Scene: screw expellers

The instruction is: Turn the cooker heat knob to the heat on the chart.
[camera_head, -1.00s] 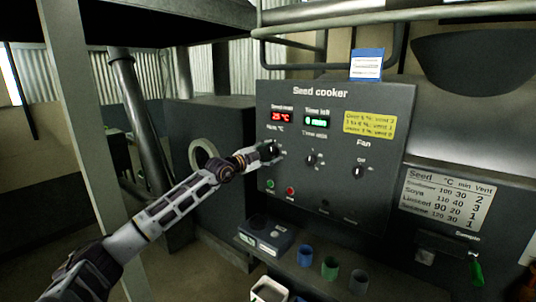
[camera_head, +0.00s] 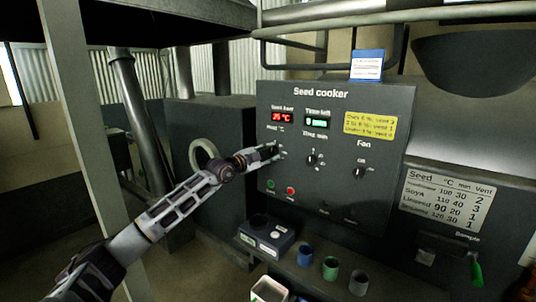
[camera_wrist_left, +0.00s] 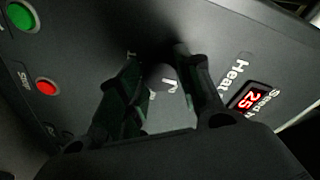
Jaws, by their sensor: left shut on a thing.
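The Seed cooker panel (camera_head: 330,200) stands upright in front of me. Its heat knob is at the left of a row of knobs and is mostly hidden in the head view by my left gripper (camera_head: 270,151). In the left wrist view the dark round heat knob (camera_wrist_left: 162,78) with a white mark sits between the fingers of my left gripper (camera_wrist_left: 165,88), which is shut on it. The red display (camera_head: 282,115) reads 25 °C. The chart (camera_head: 446,200) at the right lists seeds with °C, minutes and vent. My right gripper is not in view.
The time knob (camera_head: 311,160) and fan knob (camera_head: 359,173) are to the right. Green (camera_head: 270,184) and red (camera_head: 291,191) buttons lie below the heat knob. A yellow note (camera_head: 369,125) is on the panel. Several small cups stand on the ledge below.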

